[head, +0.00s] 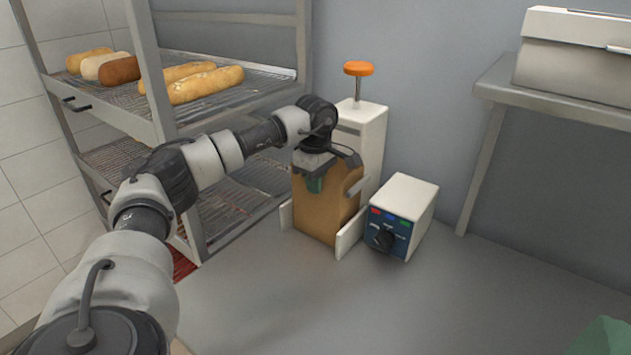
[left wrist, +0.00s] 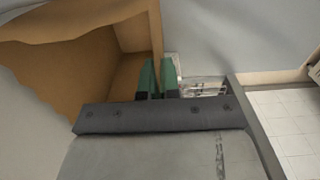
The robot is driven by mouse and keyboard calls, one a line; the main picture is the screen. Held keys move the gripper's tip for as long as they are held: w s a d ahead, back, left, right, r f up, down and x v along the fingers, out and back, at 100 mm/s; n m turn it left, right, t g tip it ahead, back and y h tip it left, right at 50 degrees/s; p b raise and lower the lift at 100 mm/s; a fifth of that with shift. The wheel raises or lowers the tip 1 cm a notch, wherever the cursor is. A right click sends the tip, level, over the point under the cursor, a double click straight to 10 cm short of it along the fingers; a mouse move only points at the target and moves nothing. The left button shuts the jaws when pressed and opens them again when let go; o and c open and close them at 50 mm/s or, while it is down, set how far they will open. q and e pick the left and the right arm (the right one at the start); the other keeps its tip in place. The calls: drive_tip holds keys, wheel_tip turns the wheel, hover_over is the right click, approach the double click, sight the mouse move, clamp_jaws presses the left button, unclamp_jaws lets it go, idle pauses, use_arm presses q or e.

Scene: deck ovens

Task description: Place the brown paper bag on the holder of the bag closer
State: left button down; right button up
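The brown paper bag (head: 322,212) stands upright on the holder (head: 350,236) of the bag closer (head: 372,128), between its two white side plates. The bag closer is a white post with an orange knob on top. My left gripper (head: 316,184) is at the bag's upper part and covers some of it. In the left wrist view, the green fingertips (left wrist: 157,78) are close together with the wall of the open bag (left wrist: 90,25) between them. The bag's base is partly hidden by the side plates.
A white control box (head: 402,212) with a dial stands just right of the holder. A rack (head: 155,130) with bread loaves is at left. A shelf (head: 560,105) with a white box is at right. The front counter (head: 400,310) is clear, except for a partly visible green item (head: 606,338).

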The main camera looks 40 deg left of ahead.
use_arm(q)
drive_tip(key=shift+f, duration=0.1)
drive_tip(key=c, duration=1.4)
unclamp_jaws()
drive_tip(key=shift+o, duration=0.2)
wheel_tip(320, 180, up, 12)
drive_tip(key=b, duration=0.1)
